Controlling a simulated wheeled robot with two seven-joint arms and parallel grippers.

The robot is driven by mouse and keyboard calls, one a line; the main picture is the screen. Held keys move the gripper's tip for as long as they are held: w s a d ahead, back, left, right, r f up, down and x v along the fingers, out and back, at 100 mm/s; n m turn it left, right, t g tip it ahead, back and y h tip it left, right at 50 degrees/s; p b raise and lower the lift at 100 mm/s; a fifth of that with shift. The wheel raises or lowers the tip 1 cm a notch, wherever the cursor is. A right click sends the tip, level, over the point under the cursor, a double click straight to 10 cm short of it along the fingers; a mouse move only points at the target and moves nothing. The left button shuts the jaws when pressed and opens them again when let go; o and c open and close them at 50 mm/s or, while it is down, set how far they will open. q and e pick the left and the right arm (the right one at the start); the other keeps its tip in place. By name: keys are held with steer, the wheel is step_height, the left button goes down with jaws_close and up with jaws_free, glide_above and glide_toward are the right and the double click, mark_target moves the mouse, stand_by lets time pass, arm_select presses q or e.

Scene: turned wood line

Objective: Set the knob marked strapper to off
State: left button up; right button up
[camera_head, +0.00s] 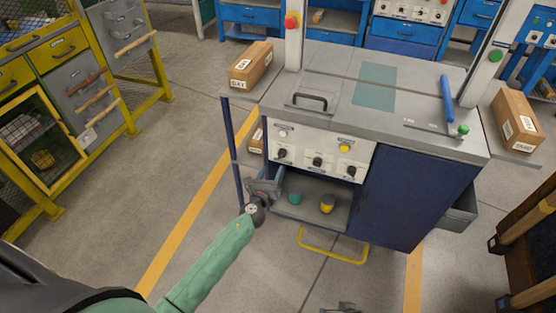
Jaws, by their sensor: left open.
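A white control panel (320,143) is on the front of the grey-topped workstation. It carries three black knobs: a left knob (281,153), a middle knob (317,162) and a right knob (351,171). Their markings are too small to read, so I cannot tell which is strapper or where each is set. My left gripper (268,189) is open and empty, in front of the shelf opening's left side, below the left knob and apart from the panel. A grey tip at the bottom edge looks like my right gripper (340,308); its jaws cannot be made out.
A teal cup (295,198) and a yellow-dark cup (327,204) stand on the open shelf. A yellow bar (332,250) juts out low in front. A blue door (411,198) is right of the shelf. Boxes (251,66) (517,121) sit on both side ledges.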

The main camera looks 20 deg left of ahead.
mark_target(280, 157)
arm_select(q)
steer(key=w, duration=0.2)
steer(key=w+m, duration=0.1)
steer(key=w, duration=0.1)
steer(key=w+m, duration=0.1)
steer(key=w, duration=0.1)
steer(key=shift+w+d+h, duration=0.1)
steer(key=shift+d+h, duration=0.2)
steer(key=shift+d, duration=0.1)
steer(key=shift+w, duration=0.8)
arm_select(e)
steer(key=shift+s+d+r, duration=0.1)
steer(key=shift+s+r, duration=0.05)
steer(key=shift+r, duration=0.85)
arm_select(q)
steer(key=c, duration=1)
arm_select(e)
steer(key=shift+f, duration=0.1)
